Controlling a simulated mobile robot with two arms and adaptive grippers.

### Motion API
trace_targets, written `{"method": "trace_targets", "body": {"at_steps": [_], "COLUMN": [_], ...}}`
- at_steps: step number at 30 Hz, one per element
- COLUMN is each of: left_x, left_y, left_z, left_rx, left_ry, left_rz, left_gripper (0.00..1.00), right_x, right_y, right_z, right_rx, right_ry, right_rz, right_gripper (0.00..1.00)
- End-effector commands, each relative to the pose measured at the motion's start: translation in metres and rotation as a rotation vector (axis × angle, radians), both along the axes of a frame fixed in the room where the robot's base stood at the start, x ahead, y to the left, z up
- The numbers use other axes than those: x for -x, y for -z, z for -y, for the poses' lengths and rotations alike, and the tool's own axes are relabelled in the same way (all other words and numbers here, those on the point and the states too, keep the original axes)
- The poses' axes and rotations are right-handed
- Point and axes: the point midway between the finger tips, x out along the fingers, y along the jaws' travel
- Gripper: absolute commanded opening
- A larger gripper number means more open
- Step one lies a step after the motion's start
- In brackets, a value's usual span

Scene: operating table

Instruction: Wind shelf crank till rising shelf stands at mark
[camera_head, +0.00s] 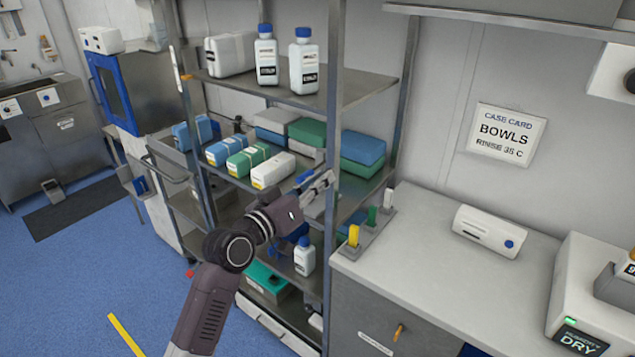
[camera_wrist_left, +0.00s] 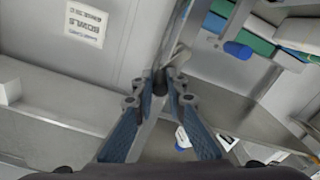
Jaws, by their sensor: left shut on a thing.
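My left gripper (camera_head: 326,181) is at the right front post of the shelf rack (camera_head: 333,110). In the left wrist view its fingers (camera_wrist_left: 168,88) are closed around the end of a small grey crank handle (camera_wrist_left: 178,56); the fingers hide part of it. A blue knob (camera_wrist_left: 237,50) shows beside it, apart from the fingers. The middle shelf (camera_head: 352,207) carries blue, green and white boxes. A yellow mark (camera_head: 185,77) shows on the left front post, above the middle shelf. I cannot tell whether the shelf lines up with it. My right gripper is out of view.
White bottles (camera_head: 304,62) stand on the upper shelf, and another bottle (camera_head: 304,257) stands low in the rack. A counter (camera_head: 420,240) to the right holds coloured clips (camera_head: 353,235) near the post and a white device (camera_head: 487,231). Blue floor (camera_head: 75,270) is open at left.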

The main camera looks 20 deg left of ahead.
Motion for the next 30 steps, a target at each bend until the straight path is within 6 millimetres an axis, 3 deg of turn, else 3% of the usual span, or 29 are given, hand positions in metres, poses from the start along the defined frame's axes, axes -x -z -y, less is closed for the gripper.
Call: {"method": "trace_targets", "body": {"at_steps": [9,30], "left_x": [0.004,0.007], "left_y": [0.013,0.037], "left_z": [0.01,0.02], "left_rx": [-0.292,-0.854], "left_ry": [0.005,0.006], "left_rz": [0.099,0.3], "left_gripper": [0.0,0.0], "right_x": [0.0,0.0], "right_y": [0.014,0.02], "right_z": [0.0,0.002], "right_rx": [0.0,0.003], "right_ry": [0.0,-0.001], "right_rz": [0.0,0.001], "right_gripper": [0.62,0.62]}}
